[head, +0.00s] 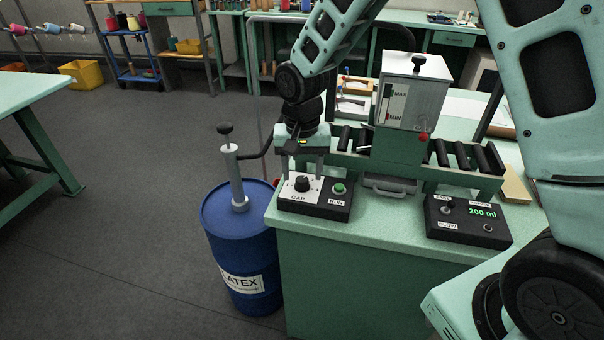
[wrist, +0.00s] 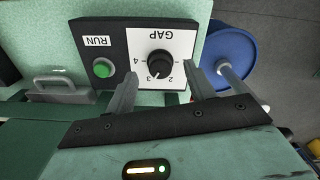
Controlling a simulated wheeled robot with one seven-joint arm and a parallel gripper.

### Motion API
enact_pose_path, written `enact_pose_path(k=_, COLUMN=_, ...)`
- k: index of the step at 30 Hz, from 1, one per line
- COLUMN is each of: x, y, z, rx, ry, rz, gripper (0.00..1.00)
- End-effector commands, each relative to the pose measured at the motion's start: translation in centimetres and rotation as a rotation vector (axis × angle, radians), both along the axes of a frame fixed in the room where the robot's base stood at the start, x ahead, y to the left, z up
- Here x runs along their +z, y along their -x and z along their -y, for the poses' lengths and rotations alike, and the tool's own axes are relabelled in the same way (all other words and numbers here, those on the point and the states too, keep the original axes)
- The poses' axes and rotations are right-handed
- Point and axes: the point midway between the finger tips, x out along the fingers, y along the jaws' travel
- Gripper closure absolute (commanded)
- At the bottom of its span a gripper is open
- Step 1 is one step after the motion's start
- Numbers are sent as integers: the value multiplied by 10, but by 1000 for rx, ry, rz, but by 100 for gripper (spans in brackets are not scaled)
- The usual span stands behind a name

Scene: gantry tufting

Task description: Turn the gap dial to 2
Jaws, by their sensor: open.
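The gap dial (head: 302,184) is a black round knob on a white plate marked GAP, on a dark control box (head: 315,205) at the bench's left corner. In the wrist view the dial (wrist: 159,63) appears upside down, with numbers 1 to 4 around it. Its white mark seems to lie between 2 and 3, nearer 3; this is small to read. My gripper (head: 302,170) points down above the dial. In the wrist view my gripper (wrist: 160,72) is open, one finger on each side of the dial, with a visible gap to it. Nothing is held.
A green RUN button (head: 339,188) sits beside the dial on the same box. A blue latex drum (head: 240,250) with a pump stands left of the bench. A second box (head: 468,222) reading 200 ml is to the right. A roller unit (head: 460,165) lies behind.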

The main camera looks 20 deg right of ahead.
Motion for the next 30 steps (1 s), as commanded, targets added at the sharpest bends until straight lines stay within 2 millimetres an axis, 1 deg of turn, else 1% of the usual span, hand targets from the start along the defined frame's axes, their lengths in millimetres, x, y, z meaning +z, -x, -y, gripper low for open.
enact_pose_path(k=1, x=-7, y=0, z=0, rx=1, ry=0, rz=-2, gripper=46)
enact_pose_path(k=3, x=-13, y=0, z=0, rx=1, ry=1, rz=-1, gripper=46)
enact_pose_path(k=6, x=-19, y=0, z=0, rx=0, ry=0, rz=0, gripper=46)
enact_pose_path(k=15, x=-21, y=0, z=0, rx=0, ry=0, rz=1, gripper=46)
enact_pose_path(k=16, x=-21, y=0, z=0, rx=0, ry=0, rz=1, gripper=52)
enact_pose_path(k=17, x=-21, y=0, z=0, rx=0, ry=0, rz=1, gripper=60)
enact_pose_path(k=18, x=-21, y=0, z=0, rx=0, ry=0, rz=1, gripper=71)
enact_pose_path(k=20, x=-21, y=0, z=0, rx=1, ry=0, rz=1, gripper=88)
enact_pose_path(k=21, x=-21, y=0, z=0, rx=0, ry=0, rz=1, gripper=90)
enact_pose_path(k=30, x=-20, y=0, z=0, rx=26, ry=0, rz=1, gripper=90)
